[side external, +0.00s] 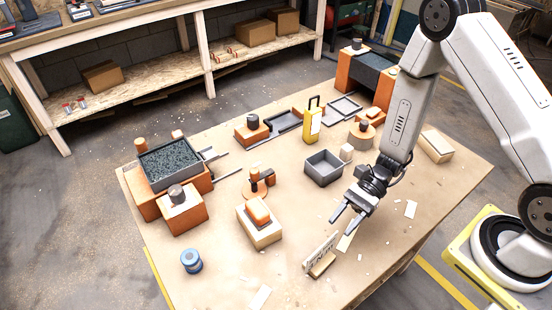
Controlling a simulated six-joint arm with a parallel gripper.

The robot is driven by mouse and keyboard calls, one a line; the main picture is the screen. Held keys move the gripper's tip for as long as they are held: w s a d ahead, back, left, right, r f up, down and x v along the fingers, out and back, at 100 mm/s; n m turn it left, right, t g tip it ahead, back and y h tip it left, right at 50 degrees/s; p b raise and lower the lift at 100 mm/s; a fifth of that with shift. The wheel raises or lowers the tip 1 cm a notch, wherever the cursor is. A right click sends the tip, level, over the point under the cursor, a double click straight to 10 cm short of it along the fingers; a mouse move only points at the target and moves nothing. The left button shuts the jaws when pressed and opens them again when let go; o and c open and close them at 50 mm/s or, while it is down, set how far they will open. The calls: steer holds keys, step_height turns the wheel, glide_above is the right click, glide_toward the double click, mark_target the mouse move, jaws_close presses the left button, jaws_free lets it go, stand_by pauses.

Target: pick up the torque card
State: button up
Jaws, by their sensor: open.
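A small white card with dark marks (319,252) stands upright in a light wooden block (322,266) near the front edge of the table. It appears to be the torque card, but its writing is too small to read. My gripper (341,223) is open and empty. Its fingers point down and to the left, above and slightly right of the card in the picture. The gripper is apart from the card.
A grey open box (323,168) and a yellow handled item (312,122) stand behind. A block with an orange top (259,220) and a blue spool (191,260) are to the left. A gravel-filled tray (170,160) sits on orange blocks. Paper scraps lie around the card.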

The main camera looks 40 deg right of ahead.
mark_target(337, 232)
steer(key=shift+x, duration=2.6)
steer(key=shift+s+r, duration=0.15)
steer(key=shift+s, duration=0.05)
jaws_close()
